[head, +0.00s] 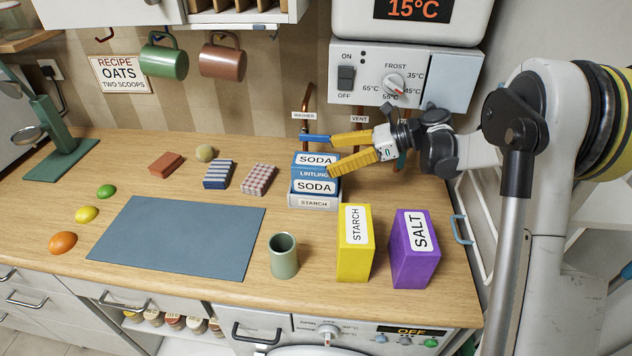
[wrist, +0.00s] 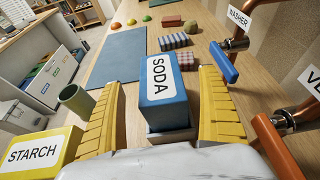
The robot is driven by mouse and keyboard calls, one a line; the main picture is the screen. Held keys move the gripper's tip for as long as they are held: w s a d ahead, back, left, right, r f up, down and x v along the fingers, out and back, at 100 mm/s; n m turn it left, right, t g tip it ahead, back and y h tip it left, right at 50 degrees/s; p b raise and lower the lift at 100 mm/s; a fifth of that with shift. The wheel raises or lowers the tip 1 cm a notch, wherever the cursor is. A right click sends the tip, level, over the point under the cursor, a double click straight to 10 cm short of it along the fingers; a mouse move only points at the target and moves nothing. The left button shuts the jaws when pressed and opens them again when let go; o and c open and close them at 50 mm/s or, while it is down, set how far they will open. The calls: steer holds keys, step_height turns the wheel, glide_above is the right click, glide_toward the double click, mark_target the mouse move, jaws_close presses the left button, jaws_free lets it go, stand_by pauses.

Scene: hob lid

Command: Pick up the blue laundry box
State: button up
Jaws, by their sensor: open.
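The blue laundry box (head: 299,173), labelled SODA, stands upright in a low grey tray (head: 335,201) labelled STARCH, near the back of the counter. In the wrist view the blue box (wrist: 170,101) shows between my two yellow fingers, with a gap on each side. My gripper (head: 331,156) is open and empty at the box's right side. In the head view its near finger covers part of the box's upper right edge. I cannot tell how far the fingers reach down around the box.
A blue-handled washer valve (head: 316,139) is close behind the box, by the far finger. A yellow starch box (head: 354,262), purple salt box (head: 403,262) and green cup (head: 284,260) stand in front.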

mark_target(318, 160)
steer(key=b+x, duration=0.1)
steer(key=x, duration=0.1)
steer(key=b+x, duration=0.1)
steer(key=x, duration=0.2)
steer(key=shift+f, duration=0.25)
steer(key=shift+d+r, duration=0.1)
steer(key=shift+d, duration=0.05)
steer(key=shift+c, duration=0.3)
steer(key=c, duration=1.5)
steer(key=shift+o, duration=0.2)
